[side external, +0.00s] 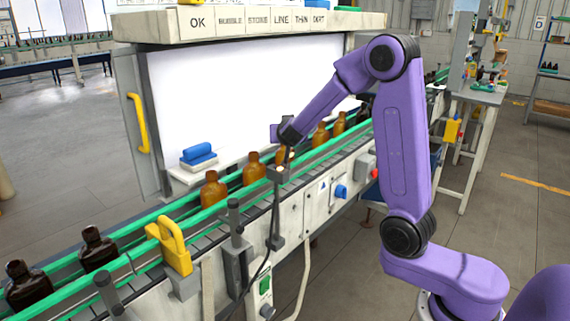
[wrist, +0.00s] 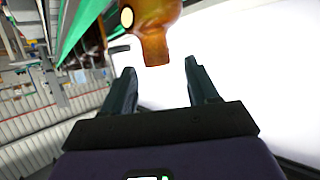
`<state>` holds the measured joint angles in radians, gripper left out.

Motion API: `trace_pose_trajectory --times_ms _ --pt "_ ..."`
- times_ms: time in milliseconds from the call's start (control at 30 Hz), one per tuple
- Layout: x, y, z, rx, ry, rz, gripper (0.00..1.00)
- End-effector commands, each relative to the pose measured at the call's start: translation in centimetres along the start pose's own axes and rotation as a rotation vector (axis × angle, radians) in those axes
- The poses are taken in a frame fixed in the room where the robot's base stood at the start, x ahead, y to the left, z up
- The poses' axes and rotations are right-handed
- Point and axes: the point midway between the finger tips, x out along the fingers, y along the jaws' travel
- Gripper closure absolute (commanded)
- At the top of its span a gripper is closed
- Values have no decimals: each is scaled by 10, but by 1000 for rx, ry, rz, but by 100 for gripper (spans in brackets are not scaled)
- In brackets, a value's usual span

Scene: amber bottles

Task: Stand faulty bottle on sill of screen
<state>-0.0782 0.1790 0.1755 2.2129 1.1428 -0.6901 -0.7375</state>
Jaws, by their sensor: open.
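Several amber bottles stand in a row on the conveyor before the lit white screen (side external: 235,85), including one at the near end (side external: 214,192) and one beside it (side external: 254,169). My gripper (side external: 286,158) is low over this row, in front of the screen, partly hiding a bottle behind it. In the wrist view my gripper (wrist: 160,70) is open, with an amber bottle's neck (wrist: 154,50) between and just beyond its fingertips. A ledge along the screen's top (side external: 150,28) carries labels such as OK, LINE, THIN and DIRT.
Green guide rails (side external: 215,209) run along the conveyor. Two dark bottles (side external: 98,250) stand at the near left. A blue-handled block (side external: 198,156) sits on a small shelf at the screen's lower left. A yellow padlock-shaped piece (side external: 174,245) rises from the conveyor's front edge.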

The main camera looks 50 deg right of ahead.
Motion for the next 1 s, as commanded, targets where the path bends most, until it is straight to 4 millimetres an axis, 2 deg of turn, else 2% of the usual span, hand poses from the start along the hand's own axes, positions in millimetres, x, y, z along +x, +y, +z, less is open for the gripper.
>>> trace_pose_trajectory --times_ms 167,300,400,667,700,867,900,1000 --pt "11 0 28 -7 -6 0 41" --pt "31 0 24 0 -2 2 41" --pt "37 0 24 -2 -2 0 41" --pt "40 0 23 -1 -1 -1 41" --pt "40 0 23 -1 -1 -1 45" --pt "40 0 23 -1 -1 -1 97" --pt "39 0 23 -1 -1 -1 100" --pt "39 0 23 -1 0 -1 100"
